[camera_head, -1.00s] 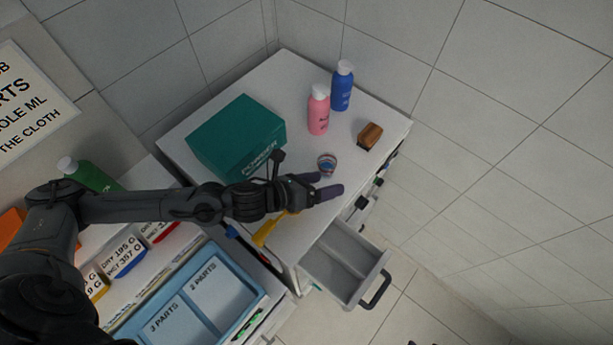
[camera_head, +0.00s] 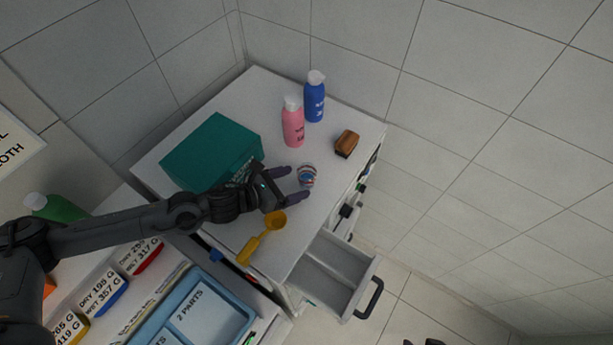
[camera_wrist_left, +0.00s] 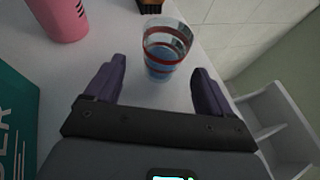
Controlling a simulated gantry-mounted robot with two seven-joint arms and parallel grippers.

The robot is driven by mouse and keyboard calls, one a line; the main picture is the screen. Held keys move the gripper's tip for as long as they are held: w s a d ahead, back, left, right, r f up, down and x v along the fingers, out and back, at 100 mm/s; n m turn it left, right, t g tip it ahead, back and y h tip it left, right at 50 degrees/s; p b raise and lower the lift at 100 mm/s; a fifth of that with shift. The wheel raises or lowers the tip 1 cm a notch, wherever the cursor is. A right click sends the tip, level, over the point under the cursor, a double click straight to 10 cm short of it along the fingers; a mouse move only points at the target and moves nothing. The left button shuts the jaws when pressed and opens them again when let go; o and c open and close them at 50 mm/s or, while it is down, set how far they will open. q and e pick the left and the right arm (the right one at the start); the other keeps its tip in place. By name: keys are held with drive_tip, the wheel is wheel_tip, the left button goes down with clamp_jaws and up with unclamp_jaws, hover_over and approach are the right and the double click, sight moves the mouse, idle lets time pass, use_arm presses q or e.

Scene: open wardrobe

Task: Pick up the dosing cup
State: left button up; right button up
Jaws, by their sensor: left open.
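The dosing cup (camera_head: 307,176) is a small clear cup with red bands and a blue lower part. It stands on the white cabinet top (camera_head: 300,226), and it also shows in the left wrist view (camera_wrist_left: 165,50). My left gripper (camera_head: 298,184) is open just in front of the cup. In the left wrist view its two purple fingers (camera_wrist_left: 158,76) are spread apart, with the cup ahead of the gap between them. I see no contact with the cup. My right gripper does not show.
A green box (camera_head: 212,150) stands left of the cup, with pink (camera_head: 292,124) and blue (camera_head: 314,99) bottles behind it. A brown wooden block (camera_head: 347,143) sits to the right. A yellow scoop (camera_head: 262,237) lies near the front. A drawer (camera_head: 335,275) stands open below.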

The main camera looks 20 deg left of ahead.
sight(303, 179)
use_arm(q)
drive_tip(key=x, duration=0.1)
drive_tip(key=p+x, duration=0.1)
drive_tip(key=x, duration=0.1)
drive_tip(key=shift+w+d+r, duration=0.15)
drive_tip(key=shift+w+d, duration=0.1)
drive_tip(key=shift+d, duration=0.1)
drive_tip(key=shift+w+d+f+p, duration=0.3)
drive_tip(key=shift+w+f+p, duration=0.1)
drive_tip(key=shift+w, duration=0.1)
drive_tip(key=c, duration=1.1)
